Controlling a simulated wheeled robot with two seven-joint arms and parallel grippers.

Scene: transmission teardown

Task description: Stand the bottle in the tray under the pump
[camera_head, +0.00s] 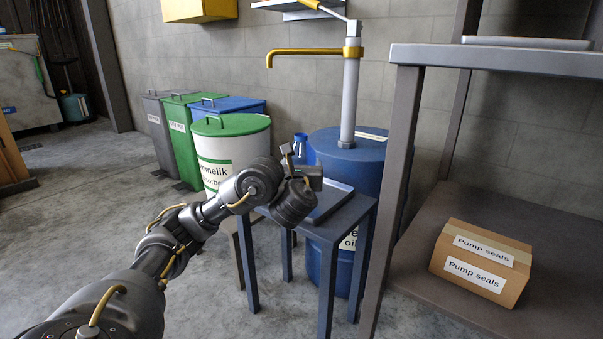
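A blue bottle (300,147) shows upright just behind my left gripper (300,165), beside the blue drum. Its lower part is hidden by the gripper. My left gripper is over the left part of a small dark table; I cannot tell whether its fingers are open or shut, or whether they touch the bottle. A shallow grey tray (339,190) lies on that table, partly hidden by my wrist. The pump (350,95) rises from the blue drum (370,165), with its yellow spout (305,52) reaching left and bending down. My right gripper is not in view.
The small table (353,222) stands in front of the drum. A white bin with a green lid (232,124) and other bins stand behind on the left. A shelf rack (399,150) rises close on the right, with a pump seals box (482,262) on its lower board.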

